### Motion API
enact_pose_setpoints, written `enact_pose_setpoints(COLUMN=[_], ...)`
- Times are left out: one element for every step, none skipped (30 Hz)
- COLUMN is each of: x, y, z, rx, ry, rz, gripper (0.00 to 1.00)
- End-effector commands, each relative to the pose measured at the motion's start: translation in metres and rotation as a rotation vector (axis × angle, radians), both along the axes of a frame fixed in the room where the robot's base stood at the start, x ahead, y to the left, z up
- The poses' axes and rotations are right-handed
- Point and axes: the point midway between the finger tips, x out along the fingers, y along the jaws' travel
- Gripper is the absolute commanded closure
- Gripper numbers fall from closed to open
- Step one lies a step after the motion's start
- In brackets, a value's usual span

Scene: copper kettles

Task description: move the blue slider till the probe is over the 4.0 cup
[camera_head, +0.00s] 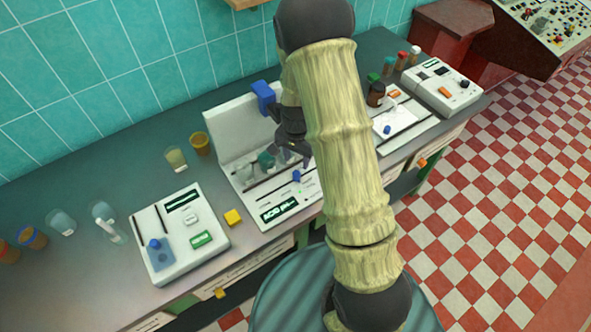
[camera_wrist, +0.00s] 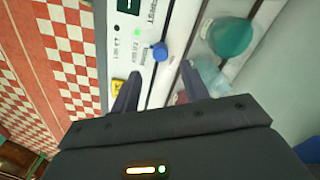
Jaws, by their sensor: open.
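The blue slider (camera_head: 297,176) is a small knob on the front of the white pH station (camera_head: 225,128). In the wrist view the knob (camera_wrist: 160,51) lies just beyond and between my fingertips, with no contact visible. My gripper (camera_head: 293,158) is open and empty, pointing down over the station. The blue probe head (camera_head: 264,97) is at the top of the station's back panel; its tip is hidden behind my gripper. A teal cup (camera_head: 265,160) stands in the station. The wrist view shows this teal cup (camera_wrist: 230,36), a pale cup (camera_wrist: 210,74) and a dark red one. I cannot read which is 4.0.
Jars stand at the back and far left. A white device (camera_head: 440,88) and bottles are at the right. The counter front is mostly clear.

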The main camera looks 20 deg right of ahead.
Motion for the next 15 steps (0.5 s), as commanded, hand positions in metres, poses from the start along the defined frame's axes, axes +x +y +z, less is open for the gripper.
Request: enact_pose_setpoints(x=[-0.001, -0.001, -0.001, -0.001, -0.001, 0.0, -0.001, -0.001, -0.001, -0.001, 0.0, 0.0, -0.001, 0.0, 0.0], y=[0.0, 0.0, 0.0, 0.0, 0.0, -0.001, 0.0, 0.0, 0.0, 0.0, 0.0, 0.0, 0.0, 0.0, 0.0], z=[-0.008, -0.012, -0.018, -0.022, -0.027, -0.033, -0.037, -0.041, -0.047, -0.051, -0.054, -0.058, -0.061, -0.064, -0.066], rx=[0.001, 0.001, 0.001, 0.001, 0.001, 0.0, 0.001, 0.001, 0.001, 0.001, 0.001, 0.001, 0.0, 0.001, 0.001], ry=[0.004, 0.004, 0.004, 0.004, 0.004, 0.003, 0.004, 0.004, 0.003, 0.004, 0.002, 0.002, 0.003, 0.002, 0.001], rz=[0.0, -0.001, -0.001, -0.001, -0.001, -0.001, -0.001, -0.001, 0.0, 0.0, 0.0, 0.0, 0.0, 0.0, -0.001], gripper=[0.55, 0.55, 0.55, 0.55, 0.55, 0.55, 0.55, 0.55, 0.55, 0.55, 0.55, 0.55, 0.55, 0.55, 0.55])
